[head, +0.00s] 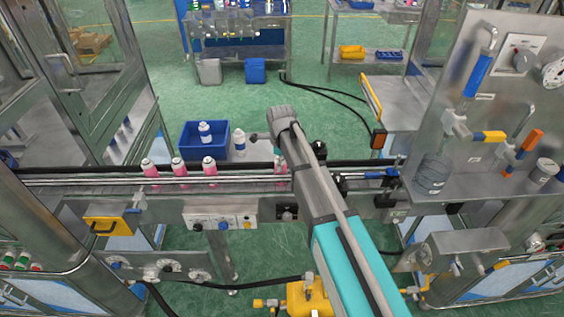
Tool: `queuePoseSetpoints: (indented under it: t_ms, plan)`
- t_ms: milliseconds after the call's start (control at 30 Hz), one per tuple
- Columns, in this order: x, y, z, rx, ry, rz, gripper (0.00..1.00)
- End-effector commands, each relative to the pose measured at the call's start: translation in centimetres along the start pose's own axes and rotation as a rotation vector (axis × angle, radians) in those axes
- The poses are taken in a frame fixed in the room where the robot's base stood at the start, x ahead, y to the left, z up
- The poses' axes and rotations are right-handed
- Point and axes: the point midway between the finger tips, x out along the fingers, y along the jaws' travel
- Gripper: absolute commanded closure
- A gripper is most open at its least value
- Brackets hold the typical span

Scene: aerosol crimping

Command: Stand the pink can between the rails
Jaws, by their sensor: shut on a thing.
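Several pink cans with white tops are at the conveyor. Three stand upright in a spaced row between the rails (105,180), at the left (151,170), the middle (179,168) and the right (209,167). Another pink can (281,173) shows only in part at the rails, just left of my arm. My arm hides the rest of it, so I cannot tell whether it stands on the belt or is held. My arm reaches over the conveyor from the lower right. My gripper is hidden behind it.
A blue bin (186,141) behind the conveyor holds a white bottle (205,131). Another white bottle (239,142) is right of the bin. A steel panel with valves (470,130) stands at the right. The rails are clear between the third can and the partly hidden one.

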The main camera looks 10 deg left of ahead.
Motion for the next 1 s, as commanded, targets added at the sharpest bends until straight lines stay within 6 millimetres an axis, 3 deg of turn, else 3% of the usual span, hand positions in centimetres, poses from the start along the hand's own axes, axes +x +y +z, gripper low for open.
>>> queuePoseSetpoints:
  t_ms: [933, 967, 1000]
  plan:
    - [0.46, -0.01, -0.04, 0.0, 0.0, 0.0, 0.84]
    - [0.41, -0.01, -0.04, 0.0, 0.0, 0.0, 0.33]
    - [0.4, -0.01, -0.04, 0.001, 0.0, 0.0, 0.25]
